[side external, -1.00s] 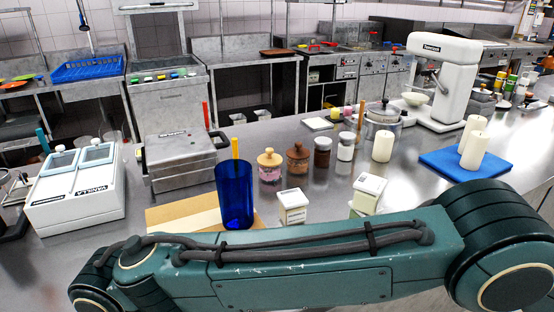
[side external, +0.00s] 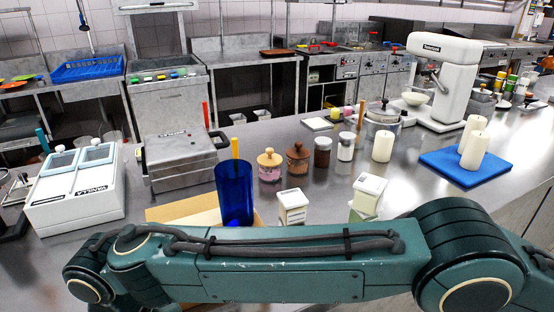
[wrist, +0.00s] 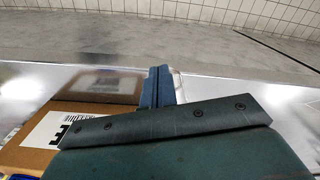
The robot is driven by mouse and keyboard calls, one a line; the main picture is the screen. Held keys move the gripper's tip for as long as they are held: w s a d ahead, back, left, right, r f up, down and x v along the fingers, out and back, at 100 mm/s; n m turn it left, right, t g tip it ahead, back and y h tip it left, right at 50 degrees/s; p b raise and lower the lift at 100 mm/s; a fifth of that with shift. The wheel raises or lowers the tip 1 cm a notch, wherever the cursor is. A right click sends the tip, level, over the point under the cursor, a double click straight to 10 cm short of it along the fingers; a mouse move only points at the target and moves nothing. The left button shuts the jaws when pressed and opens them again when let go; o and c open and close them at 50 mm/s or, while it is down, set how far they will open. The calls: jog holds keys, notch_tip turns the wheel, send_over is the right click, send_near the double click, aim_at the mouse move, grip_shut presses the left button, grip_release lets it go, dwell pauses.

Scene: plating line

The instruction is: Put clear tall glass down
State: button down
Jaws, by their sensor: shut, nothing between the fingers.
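My gripper (wrist: 160,72) shows in the wrist view as dark fingers close together beyond my green gripper body. It is shut and empty, over a grey metal surface. In the side external view my fingers are not visible. Clear glasses (side external: 115,138) stand behind the white dispenser at the left in the side external view. They are small and faint there, and I cannot tell which one is the clear tall glass. No clear glass can be made out in the wrist view.
A blue tumbler (side external: 234,198) with a yellow straw stands near my forearm. A cardboard box with a label (wrist: 75,128) lies left of my fingers. The white dispenser (side external: 75,195), a grey press (side external: 180,155), jars (side external: 297,160) and a blue board (side external: 462,172) with candles occupy the counter.

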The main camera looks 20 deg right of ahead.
jog(key=shift+w+a, duration=0.2)
jog(key=shift+w, duration=0.25)
jog(key=shift+w+a, duration=0.2)
jog(key=shift+w, duration=0.25)
jog(key=shift+w+a, duration=0.15)
jog(key=shift+w, duration=0.7)
jog(key=shift+s, duration=0.25)
jog(key=s+d+r, duration=0.1)
jog(key=s+r, duration=0.2)
jog(key=r, duration=0.7)
jog(key=shift+s+d, duration=0.15)
dwell(0.4)
